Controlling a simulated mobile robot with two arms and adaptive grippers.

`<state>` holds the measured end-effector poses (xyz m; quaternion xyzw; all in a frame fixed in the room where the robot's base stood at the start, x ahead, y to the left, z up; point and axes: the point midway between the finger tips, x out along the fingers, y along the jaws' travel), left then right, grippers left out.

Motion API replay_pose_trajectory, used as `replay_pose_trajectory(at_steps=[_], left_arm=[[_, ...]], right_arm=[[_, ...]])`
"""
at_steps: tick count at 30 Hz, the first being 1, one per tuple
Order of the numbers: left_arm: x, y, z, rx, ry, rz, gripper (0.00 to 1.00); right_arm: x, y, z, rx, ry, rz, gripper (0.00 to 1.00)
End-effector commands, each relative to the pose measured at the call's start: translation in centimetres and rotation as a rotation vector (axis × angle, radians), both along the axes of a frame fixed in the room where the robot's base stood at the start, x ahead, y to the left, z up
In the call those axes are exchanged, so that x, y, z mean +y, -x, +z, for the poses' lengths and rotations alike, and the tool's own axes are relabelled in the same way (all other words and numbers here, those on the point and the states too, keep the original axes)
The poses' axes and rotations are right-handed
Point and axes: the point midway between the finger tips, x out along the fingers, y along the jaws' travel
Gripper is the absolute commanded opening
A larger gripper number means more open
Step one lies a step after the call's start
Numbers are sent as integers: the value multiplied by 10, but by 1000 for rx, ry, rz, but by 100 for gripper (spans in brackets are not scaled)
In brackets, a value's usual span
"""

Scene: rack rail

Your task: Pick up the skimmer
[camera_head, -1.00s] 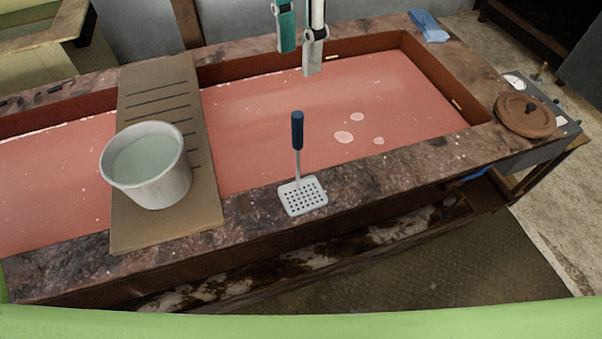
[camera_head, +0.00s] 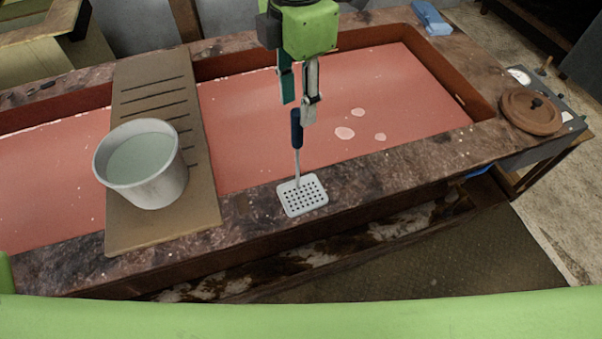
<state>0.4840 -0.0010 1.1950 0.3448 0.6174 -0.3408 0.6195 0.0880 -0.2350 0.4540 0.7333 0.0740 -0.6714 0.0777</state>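My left gripper (camera_head: 298,110) comes down from the top of the view. Its teal and grey fingers are apart, with the tips at the top end of the handle. I cannot tell whether they touch it. My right gripper is not in view.
A white bucket (camera_head: 160,190) of pale liquid stands on a slotted brown board (camera_head: 125,232) at left. The red basin (camera_head: 400,90) has a raised stone rim. A round brown lid (camera_head: 530,112) and a blue cloth (camera_head: 430,17) lie at right.

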Motion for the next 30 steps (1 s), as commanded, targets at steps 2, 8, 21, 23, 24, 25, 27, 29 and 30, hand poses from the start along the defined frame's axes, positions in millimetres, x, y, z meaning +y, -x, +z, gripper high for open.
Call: replay_pose_trajectory(at_steps=[2,8,21,23,24,25,27,29,30], left_arm=[[2,2,-6,4,-3,-1,35],[2,3,-35,4,-2,-1,35],[2,2,-45,1,0,0,4],[2,2,-45,1,0,0,0],[2,2,-45,1,0,0,0],[2,2,-45,1,0,0,0],[2,2,-44,0,0,0,0],[2,2,-44,0,0,0,0],[2,2,-44,0,0,0,0]], right_arm=[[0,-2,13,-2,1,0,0],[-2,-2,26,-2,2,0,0],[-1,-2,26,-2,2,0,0],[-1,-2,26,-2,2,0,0],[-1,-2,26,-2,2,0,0],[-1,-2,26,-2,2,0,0],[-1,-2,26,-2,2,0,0],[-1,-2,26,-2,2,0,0],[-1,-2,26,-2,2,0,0]])
